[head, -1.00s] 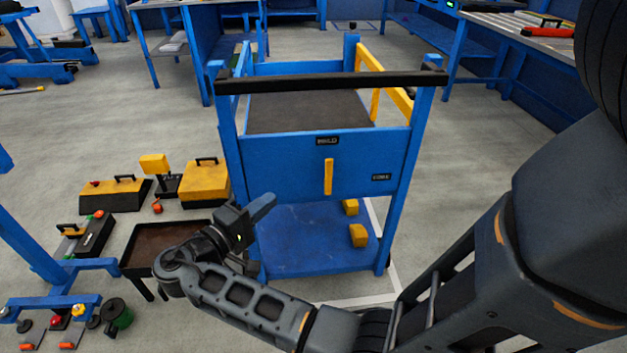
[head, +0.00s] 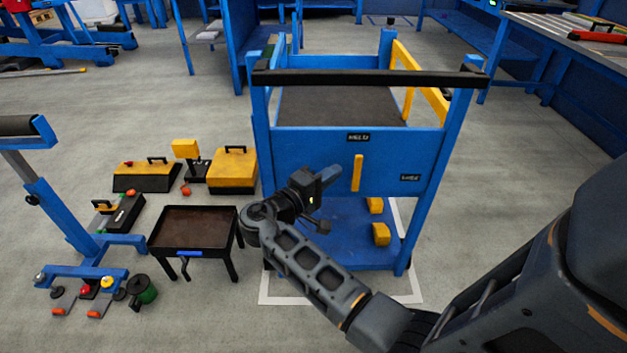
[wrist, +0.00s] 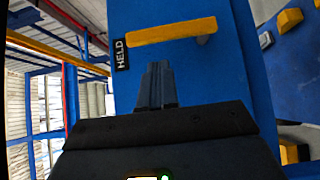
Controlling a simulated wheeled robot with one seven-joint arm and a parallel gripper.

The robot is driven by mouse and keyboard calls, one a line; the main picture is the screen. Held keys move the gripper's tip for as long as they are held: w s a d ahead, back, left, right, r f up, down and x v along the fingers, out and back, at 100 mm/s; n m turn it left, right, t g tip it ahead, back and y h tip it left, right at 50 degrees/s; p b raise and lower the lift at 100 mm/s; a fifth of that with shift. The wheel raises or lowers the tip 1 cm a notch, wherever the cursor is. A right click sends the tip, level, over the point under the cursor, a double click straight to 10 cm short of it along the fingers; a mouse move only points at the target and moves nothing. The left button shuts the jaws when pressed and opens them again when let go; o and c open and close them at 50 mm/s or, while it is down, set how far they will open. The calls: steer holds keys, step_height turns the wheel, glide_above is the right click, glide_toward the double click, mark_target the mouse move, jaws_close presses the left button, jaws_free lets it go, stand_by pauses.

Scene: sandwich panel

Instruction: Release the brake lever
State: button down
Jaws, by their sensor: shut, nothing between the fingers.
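The yellow brake lever (head: 357,173) stands upright on the blue front panel of the cart (head: 300,150). The label reading HELD (head: 357,137) is above its top end. A second label (head: 410,178), too small to read surely, is to its right. My gripper (head: 331,174) is shut and empty, just left of the lever in the head view. In the wrist view the lever (wrist: 171,31) lies across the top, with the HELD label (wrist: 120,54) at its left end. My shut fingers (wrist: 157,85) point at it, with blue panel showing between. I see no contact.
The cart's black push bar (head: 370,77) runs above the panel. Yellow blocks (head: 381,234) sit on its lower shelf. A low black tray table (head: 196,212) stands left of the cart, near my arm. Yellow cases (head: 232,168) lie behind it. Floor right of the cart is clear.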

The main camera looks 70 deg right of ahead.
mark_target(359, 167)
steer(key=shift+s+d, duration=0.25)
steer(key=shift+s, duration=0.35)
steer(key=shift+s+d, duration=0.2)
steer(key=shift+s, duration=0.4)
steer(key=shift+s+d+r+m+y+p, duration=0.15)
steer(key=shift+s+r+m+y+p, duration=0.2)
steer(key=shift+m+p, duration=0.35)
steer(key=shift+s+d+r+m+t+y+p, duration=0.2)
steer(key=shift+s+m+t+y+p, duration=0.15)
steer(key=shift+p, duration=0.25)
steer(key=shift+s+d+r+m+t+y+p, duration=0.15)
steer(key=shift+s+m+t+y+p, duration=0.1)
steer(key=shift+s+y+p, duration=0.25)
steer(key=s+d+f+m+t+y+p, duration=0.2)
steer(key=s+m+t+y+p, duration=0.3)
steer(key=s+t+p, duration=0.1)
steer(key=shift+d+f+m+t, duration=0.25)
steer(key=shift+f+m+t, duration=0.05)
steer(key=shift+t, duration=0.4)
steer(key=shift+r+p, duration=0.1)
steer(key=shift+p, duration=0.2)
steer(key=shift+r+p, duration=0.75)
steer(key=shift+p, duration=0.05)
